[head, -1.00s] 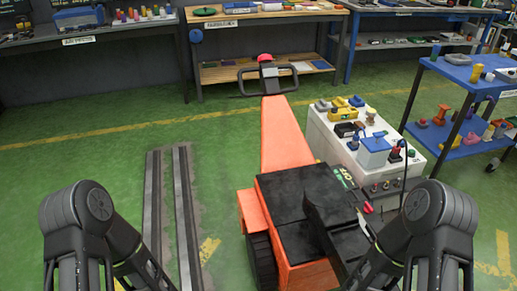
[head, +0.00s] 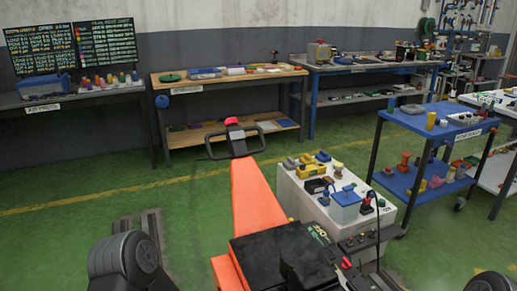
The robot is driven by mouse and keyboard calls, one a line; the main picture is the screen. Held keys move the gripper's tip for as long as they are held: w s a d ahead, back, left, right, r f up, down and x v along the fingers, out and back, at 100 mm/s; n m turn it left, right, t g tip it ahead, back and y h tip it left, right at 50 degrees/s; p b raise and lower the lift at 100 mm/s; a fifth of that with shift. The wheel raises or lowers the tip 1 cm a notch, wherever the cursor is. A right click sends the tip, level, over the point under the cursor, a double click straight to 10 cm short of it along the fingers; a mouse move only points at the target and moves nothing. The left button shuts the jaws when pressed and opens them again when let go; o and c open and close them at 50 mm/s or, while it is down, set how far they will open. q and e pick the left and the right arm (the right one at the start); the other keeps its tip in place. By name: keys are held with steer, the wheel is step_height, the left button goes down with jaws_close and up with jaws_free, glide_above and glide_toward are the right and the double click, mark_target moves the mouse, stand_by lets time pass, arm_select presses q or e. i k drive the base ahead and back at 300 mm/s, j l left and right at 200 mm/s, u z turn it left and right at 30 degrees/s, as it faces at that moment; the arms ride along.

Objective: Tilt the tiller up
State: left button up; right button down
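The tiller (head: 236,139) stands at the far end of a long orange arm (head: 252,198). Its head has a red cap and a black loop handle on each side. The arm slopes away from the black-topped orange machine body (head: 275,258) at the bottom centre. Parts of my two arms show at the lower left and the lower right edge. Neither gripper is in view, and nothing of mine touches the tiller.
A white cabinet (head: 380,226) topped with small parts stands right of the orange arm. A blue cart (head: 405,187) is further right. Workbenches line the back wall, including a wooden one (head: 228,80). Green floor (head: 100,205) is open to the left.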

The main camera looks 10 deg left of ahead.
mark_target(256, 208)
steer(key=i+j+z, duration=0.15)
steer(key=j+z, duration=0.25)
steer(key=i+j+z, duration=0.1)
steer(key=z, duration=0.3)
steer(key=j+z, duration=0.55)
steer(key=j, duration=0.9)
steer(key=j+z, duration=0.2)
steer(key=j, duration=0.95)
steer(key=j+z, duration=0.2)
steer(key=j, duration=1.25)
steer(key=k+j, duration=0.1)
steer(key=j, duration=0.25)
